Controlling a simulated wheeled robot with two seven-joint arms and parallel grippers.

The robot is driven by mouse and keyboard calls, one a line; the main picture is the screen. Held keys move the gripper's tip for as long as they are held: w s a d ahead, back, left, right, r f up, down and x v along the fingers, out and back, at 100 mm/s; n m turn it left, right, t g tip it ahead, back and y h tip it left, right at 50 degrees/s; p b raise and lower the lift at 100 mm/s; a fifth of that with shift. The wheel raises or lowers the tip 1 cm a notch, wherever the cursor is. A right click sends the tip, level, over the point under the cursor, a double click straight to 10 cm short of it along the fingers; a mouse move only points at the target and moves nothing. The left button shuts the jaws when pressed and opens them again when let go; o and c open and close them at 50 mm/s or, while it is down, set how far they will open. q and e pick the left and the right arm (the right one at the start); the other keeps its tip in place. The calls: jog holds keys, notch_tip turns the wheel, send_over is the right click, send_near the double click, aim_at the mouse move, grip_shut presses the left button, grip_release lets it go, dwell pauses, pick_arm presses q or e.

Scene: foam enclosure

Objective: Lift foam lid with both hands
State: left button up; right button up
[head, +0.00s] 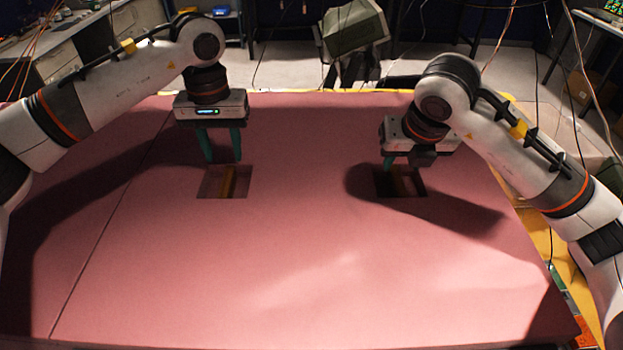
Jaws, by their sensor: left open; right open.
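The foam lid (300,260) is a large flat pink sheet that fills most of the head view. It has two rectangular cutouts, a left one (208,184) and a right one (415,187), each with a yellowish bar across it. My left gripper (223,160) is open, its two green fingers pointing down just above the far edge of the left cutout. My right gripper (390,166) is open above the right cutout, with a green finger at its left side. Its other finger is mostly hidden. Both grippers appear empty.
A thin seam (110,225) runs down the left part of the pink surface. Yellow edging (552,255) shows along the right side. Behind the foam are a chair with a grey-green back (355,28), a workbench (50,60) at the left and cables.

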aim_at(229, 173)
pick_arm(q)
notch_tip(229, 173, down, 6)
pick_arm(e)
jog(key=x, duration=0.6)
jog(key=shift+w, duration=0.1)
pick_arm(q)
grip_shut()
pick_arm(e)
grip_shut()
